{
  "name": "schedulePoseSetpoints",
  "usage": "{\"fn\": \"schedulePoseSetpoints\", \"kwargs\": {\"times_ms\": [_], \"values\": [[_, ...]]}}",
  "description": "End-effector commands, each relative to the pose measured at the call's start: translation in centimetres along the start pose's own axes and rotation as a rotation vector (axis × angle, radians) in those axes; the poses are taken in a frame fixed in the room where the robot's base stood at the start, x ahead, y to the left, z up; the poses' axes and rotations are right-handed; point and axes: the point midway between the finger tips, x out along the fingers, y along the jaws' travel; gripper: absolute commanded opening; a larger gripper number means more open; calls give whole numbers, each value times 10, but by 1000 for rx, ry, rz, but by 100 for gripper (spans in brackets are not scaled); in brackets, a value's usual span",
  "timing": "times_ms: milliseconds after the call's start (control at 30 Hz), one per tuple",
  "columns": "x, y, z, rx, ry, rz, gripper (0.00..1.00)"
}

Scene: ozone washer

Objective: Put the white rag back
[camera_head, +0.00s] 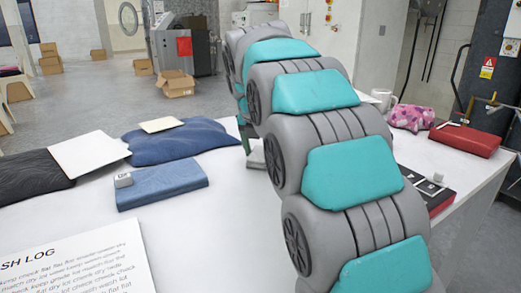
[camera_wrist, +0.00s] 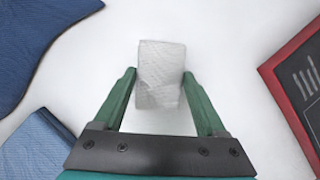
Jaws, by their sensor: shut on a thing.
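The white rag (camera_wrist: 161,72) is a small, pale grey-white folded block in the wrist view. My gripper (camera_wrist: 159,74) has its two green fingers on either side of the rag's lower part, shut on it. Behind the rag is the white table top; I cannot tell whether the rag touches it. In the head view my arm hides most of the gripper. A green finger (camera_head: 244,136) shows left of the arm, and part of the rag (camera_head: 256,155) shows just below it.
On the white table (camera_head: 215,222) lie a blue folded cloth (camera_head: 163,184), a dark blue cloth (camera_head: 178,142), a black cloth (camera_head: 32,178) and a printed log sheet (camera_head: 75,262). The table's middle is clear.

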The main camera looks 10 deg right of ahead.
Motion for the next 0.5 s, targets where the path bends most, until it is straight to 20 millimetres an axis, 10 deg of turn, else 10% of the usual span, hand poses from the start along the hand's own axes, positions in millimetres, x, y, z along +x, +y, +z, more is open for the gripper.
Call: {"fn": "schedulePoseSetpoints", "kwargs": {"times_ms": [67, 100, 333, 500], "values": [[1, 0, -1, -1, 0, 0, 22], [2, 0, -1, -1, 0, 0, 75], [2, 0, -1, 0, 0, 0, 100], [2, 0, -1, 0, 0, 0, 100]]}}
